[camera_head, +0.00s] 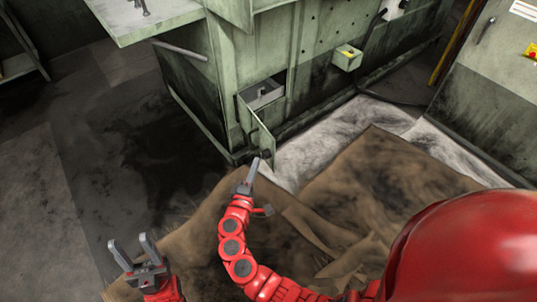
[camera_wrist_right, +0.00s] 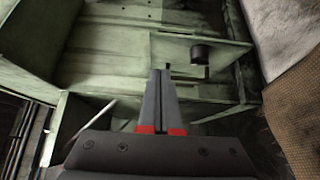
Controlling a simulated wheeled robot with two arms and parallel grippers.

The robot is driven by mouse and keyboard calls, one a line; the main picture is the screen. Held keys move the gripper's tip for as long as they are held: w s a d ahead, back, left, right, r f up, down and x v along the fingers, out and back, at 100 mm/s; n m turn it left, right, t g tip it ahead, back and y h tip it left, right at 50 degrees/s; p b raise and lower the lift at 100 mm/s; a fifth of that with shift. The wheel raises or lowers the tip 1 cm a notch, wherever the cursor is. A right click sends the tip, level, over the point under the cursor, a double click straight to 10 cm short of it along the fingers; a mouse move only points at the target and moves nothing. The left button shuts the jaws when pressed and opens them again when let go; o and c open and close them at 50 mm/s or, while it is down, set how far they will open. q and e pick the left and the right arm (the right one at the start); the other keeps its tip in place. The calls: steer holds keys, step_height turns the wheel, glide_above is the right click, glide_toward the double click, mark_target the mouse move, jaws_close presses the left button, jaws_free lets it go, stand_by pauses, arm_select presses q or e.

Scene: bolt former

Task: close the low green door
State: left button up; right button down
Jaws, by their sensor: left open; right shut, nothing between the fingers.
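The low green door (camera_head: 254,128) stands open, swung out from a small opening low in the green machine. A black knob (camera_head: 265,153) is at its outer end. In the right wrist view the door (camera_wrist_right: 178,50) and the knob (camera_wrist_right: 201,54) lie just ahead of the fingertips. My right gripper (camera_head: 255,166) is shut and empty, its tips beside the door's outer end near the knob; I cannot tell whether they touch. It also shows in the right wrist view (camera_wrist_right: 161,74). My left gripper (camera_head: 134,246) is open and empty at lower left, away from the door.
Dark floor at left is clear.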

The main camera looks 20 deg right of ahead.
mark_target(272, 143)
steer(key=w+d, duration=0.2)
steer(key=w+d+b, duration=0.1)
steer(key=d, duration=0.1)
steer(key=shift+w+d+f, duration=0.1)
steer(key=shift+w+d, duration=0.25)
steer(key=shift+d, duration=0.05)
steer(key=shift+w+d, duration=0.2)
steer(key=shift+d, duration=0.45)
